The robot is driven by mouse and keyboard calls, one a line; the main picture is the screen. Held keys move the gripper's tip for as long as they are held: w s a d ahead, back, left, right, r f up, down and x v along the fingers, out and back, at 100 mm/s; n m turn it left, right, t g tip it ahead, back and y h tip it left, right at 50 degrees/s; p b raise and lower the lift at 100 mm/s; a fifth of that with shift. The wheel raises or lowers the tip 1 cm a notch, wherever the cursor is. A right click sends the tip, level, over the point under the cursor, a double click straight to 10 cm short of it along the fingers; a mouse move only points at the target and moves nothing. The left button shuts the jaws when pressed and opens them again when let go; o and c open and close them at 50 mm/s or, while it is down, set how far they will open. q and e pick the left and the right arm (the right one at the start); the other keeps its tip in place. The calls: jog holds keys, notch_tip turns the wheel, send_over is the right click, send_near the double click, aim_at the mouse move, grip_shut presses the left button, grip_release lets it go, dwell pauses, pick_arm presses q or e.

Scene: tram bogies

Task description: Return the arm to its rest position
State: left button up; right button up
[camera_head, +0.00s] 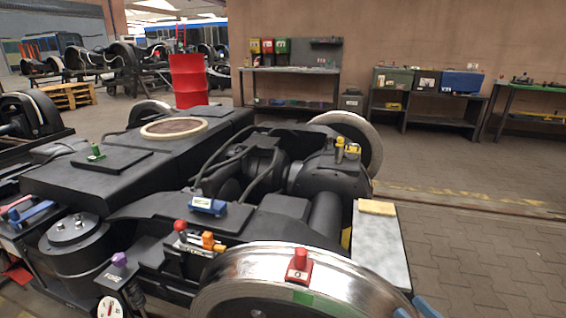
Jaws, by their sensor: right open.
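My right gripper (414,306) shows at the bottom edge, right of the shiny wheel. Only its two blue fingertips are in view, apart from each other with nothing seen between them. The rest of the gripper and my right arm are below the picture. The fingertips appear beside the wheel's right rim; I cannot tell how far off they are. My left gripper and left arm are not in view.
A black bogie (150,175) fills the left and middle. Its shiny wheel (300,282) bears a red block (299,268). A grey plate (381,245) with a yellow block (377,208) lies near my right gripper. The paved floor (480,240) at right is clear.

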jog(key=w+d+f+m+g+h, duration=0.1)
jog(key=d+f+m+h, duration=0.3)
jog(key=m+h, duration=0.55)
jog(key=w+d+f+m+h, duration=0.1)
jog(key=d+f+m+h, duration=0.25)
jog(key=m, duration=1.15)
jog(key=s+a+f+m+g+y, duration=0.4)
jog(key=s+a+f+m+g, duration=0.85)
jog(key=s+f, duration=0.25)
notch_tip(320, 180, down, 16)
jog(key=s+d, duration=0.1)
jog(key=s+d+f+g+h, duration=0.15)
jog(key=s+d+f, duration=0.25)
jog(key=s+f, duration=0.65)
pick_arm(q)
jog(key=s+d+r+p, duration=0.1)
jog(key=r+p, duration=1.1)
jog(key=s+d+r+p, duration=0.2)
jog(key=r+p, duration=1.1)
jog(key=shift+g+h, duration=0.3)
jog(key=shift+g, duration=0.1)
pick_arm(e)
jog(key=s+a+r, duration=0.1)
jog(key=r, duration=1.2)
jog(key=s+a+r, duration=0.2)
jog(key=r, duration=1)
jog(key=shift+r+n+g+y, duration=0.35)
jog(key=shift+n+g+y, duration=0.05)
jog(key=shift+y, duration=0.05)
